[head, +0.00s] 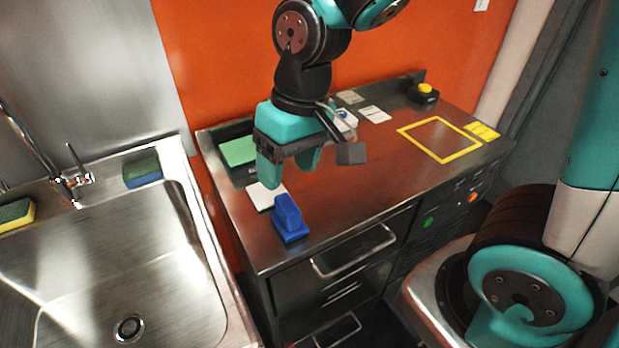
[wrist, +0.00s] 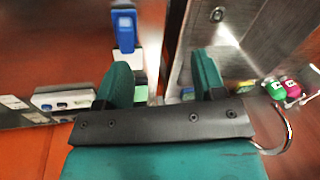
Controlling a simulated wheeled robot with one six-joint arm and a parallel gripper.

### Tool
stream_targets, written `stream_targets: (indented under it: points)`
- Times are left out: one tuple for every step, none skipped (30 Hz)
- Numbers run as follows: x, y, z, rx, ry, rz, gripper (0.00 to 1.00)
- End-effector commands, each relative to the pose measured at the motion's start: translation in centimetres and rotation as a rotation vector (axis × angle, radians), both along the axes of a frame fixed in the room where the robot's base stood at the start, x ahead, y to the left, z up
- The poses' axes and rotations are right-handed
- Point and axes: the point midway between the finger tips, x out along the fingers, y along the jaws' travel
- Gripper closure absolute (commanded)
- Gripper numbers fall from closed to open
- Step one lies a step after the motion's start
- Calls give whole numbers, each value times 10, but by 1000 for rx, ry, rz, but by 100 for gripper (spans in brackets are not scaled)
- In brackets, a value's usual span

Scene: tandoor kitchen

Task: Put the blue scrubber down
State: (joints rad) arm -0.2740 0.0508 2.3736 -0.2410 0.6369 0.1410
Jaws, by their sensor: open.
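A white card (head: 266,196) lies behind the scrubber, and a green pad (head: 239,151) at the back left. A sink (head: 120,265) with sponges on its rim is to the left. A yellow-outlined square (head: 440,139) on the right is empty.

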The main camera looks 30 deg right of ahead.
Motion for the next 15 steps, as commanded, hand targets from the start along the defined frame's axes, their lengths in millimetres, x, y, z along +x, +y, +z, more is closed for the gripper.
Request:
stream_targets:
  points:
    - [-21,4,16,38,-22,60,36]
    - [-33,6,23,58,-31,99,36]
    - [-48,9,31,82,-42,149,36]
    - [-58,10,36,98,-50,182,36]
    - [-68,12,40,112,-58,213,36]
    - [-79,13,44,126,-66,247,36]
    - [-85,14,47,136,-72,269,36]
    - [-91,15,48,143,-76,287,36]
    - [-96,15,50,150,-80,305,36]
    - [-99,15,51,154,-82,315,36]
    - [-101,15,51,156,-82,321,36]
    - [-102,15,52,158,-83,326,36]
    - [-102,15,52,158,-83,327,36]
    - [-102,15,51,158,-82,327,36]
    - [-102,15,51,158,-82,326,36]
